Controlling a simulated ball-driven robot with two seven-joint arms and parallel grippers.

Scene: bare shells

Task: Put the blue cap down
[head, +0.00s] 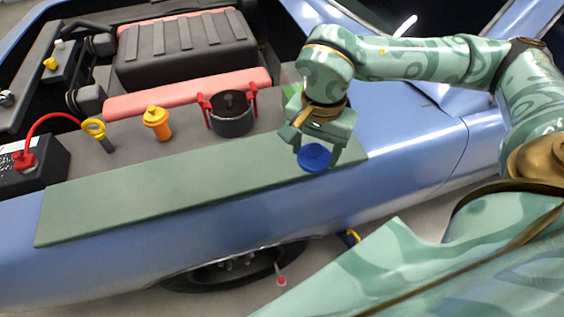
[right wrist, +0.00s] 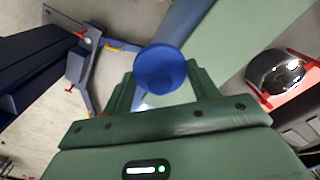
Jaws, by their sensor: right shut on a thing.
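The blue cap (head: 314,157) is round and sits between the fingers of my right gripper (head: 319,160) in the head view. My right gripper is shut on it, over the right end of the green mat (head: 150,195) on the car's fender. I cannot tell whether the cap touches the mat. In the right wrist view the blue cap (right wrist: 160,69) shows between the two fingers of the right gripper (right wrist: 162,85). My left gripper is not in view.
The mat's visible surface is clear. A ribbed engine cover (head: 185,48) stands further back.

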